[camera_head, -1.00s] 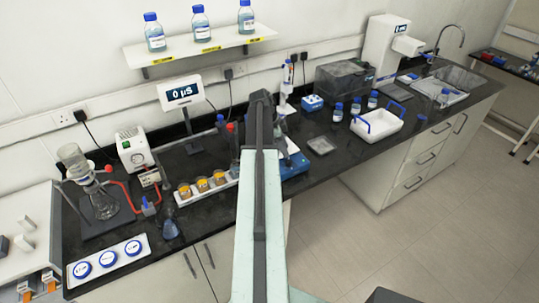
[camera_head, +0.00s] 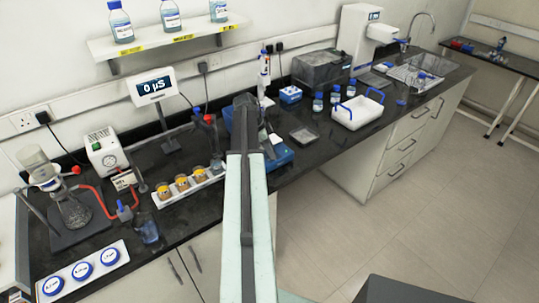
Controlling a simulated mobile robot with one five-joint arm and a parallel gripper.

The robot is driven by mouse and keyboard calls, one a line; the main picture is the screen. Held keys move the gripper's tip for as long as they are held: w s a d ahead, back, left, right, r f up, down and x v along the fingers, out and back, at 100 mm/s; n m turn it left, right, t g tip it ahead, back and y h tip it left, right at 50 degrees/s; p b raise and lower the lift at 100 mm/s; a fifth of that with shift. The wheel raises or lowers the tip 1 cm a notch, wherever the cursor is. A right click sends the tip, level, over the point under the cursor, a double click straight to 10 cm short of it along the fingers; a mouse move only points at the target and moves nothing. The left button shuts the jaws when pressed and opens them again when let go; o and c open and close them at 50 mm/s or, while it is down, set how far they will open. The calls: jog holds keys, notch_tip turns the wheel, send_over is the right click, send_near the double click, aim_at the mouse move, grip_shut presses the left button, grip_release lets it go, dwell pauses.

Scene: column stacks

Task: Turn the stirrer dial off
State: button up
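A blue device (camera_head: 279,157) that may be the stirrer sits on the black bench, mostly hidden behind my arm. Its dial cannot be made out in this view. My arm reaches forward from the bottom of the picture, and its far end (camera_head: 245,112) is over or beside the blue device. My gripper's fingers are not visible, as the arm hides that area.
A white rack with amber-topped jars (camera_head: 182,187) stands left of my arm. A white tray (camera_head: 357,113) stands right.

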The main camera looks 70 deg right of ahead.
grip_shut()
jog(key=shift+w+r, duration=0.1)
jog(key=shift+w, duration=0.05)
